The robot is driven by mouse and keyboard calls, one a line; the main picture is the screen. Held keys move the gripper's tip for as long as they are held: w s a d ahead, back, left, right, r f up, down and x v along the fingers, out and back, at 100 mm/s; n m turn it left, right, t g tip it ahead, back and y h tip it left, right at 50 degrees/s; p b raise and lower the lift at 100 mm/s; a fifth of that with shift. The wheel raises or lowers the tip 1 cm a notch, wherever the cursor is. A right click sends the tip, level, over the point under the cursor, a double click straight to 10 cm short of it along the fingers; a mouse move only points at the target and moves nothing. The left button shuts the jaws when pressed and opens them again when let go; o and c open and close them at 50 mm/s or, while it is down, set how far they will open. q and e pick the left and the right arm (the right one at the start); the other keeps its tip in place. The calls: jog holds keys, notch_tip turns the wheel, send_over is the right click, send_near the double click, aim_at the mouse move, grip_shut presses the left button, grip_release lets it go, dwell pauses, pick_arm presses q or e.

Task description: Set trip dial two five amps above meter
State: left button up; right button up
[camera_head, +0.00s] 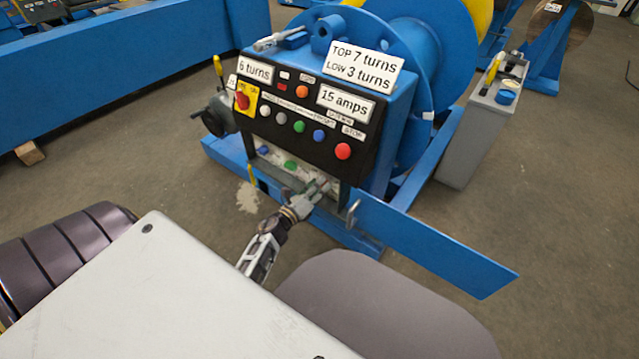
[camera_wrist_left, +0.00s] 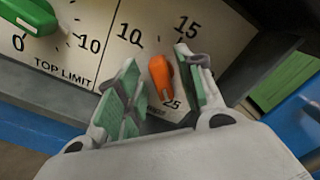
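The trip dial is an orange knob (camera_wrist_left: 161,77) on a white scale plate with 10, 15 and 25 visible around it. My left gripper (camera_wrist_left: 157,80) is open, with one green-padded finger on each side of the knob. The right-hand finger is close to it; contact is unclear. In the head view the left gripper (camera_head: 314,190) is at the low right of the blue machine's panel and mostly hides the dial. The meter (camera_head: 346,103) reads 15 amps. My right gripper is not seen.
A green TOP LIMIT dial (camera_wrist_left: 30,17) is left of the trip dial. Above are a black button panel (camera_head: 270,122), a 6 turns display (camera_head: 255,70) and a limit sign (camera_head: 364,66). A blue plate (camera_head: 430,245) juts out at the right.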

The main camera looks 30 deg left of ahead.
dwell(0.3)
pick_arm(q)
grip_shut()
dwell(0.4)
